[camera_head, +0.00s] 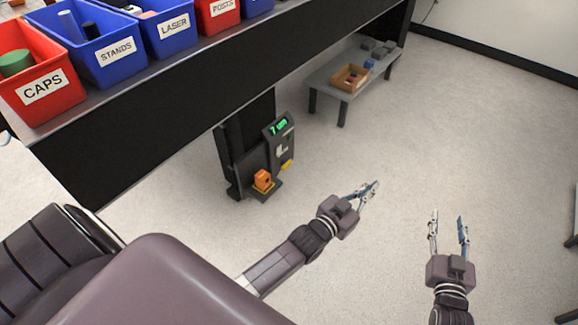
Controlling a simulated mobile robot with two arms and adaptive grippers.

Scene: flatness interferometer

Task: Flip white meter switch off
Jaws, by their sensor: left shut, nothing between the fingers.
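A dark meter (268,150) with a lit green display (279,126) stands low, at the dark post under the shelf. A small white part (282,149), which looks like the switch, is on its front below the display. I cannot make out which way it is set. My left gripper (370,186) is shut and empty, in front and to the right of the meter, apart from it. My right gripper (447,222) is open and empty, further right, above the floor.
An orange block (263,180) and a yellow part (287,165) are at the meter's base. A dark shelf edge (170,90) with labelled bins, such as the red CAPS bin (42,88), runs across the upper left. A grey bench (347,88) stands behind. The floor at right is mostly clear.

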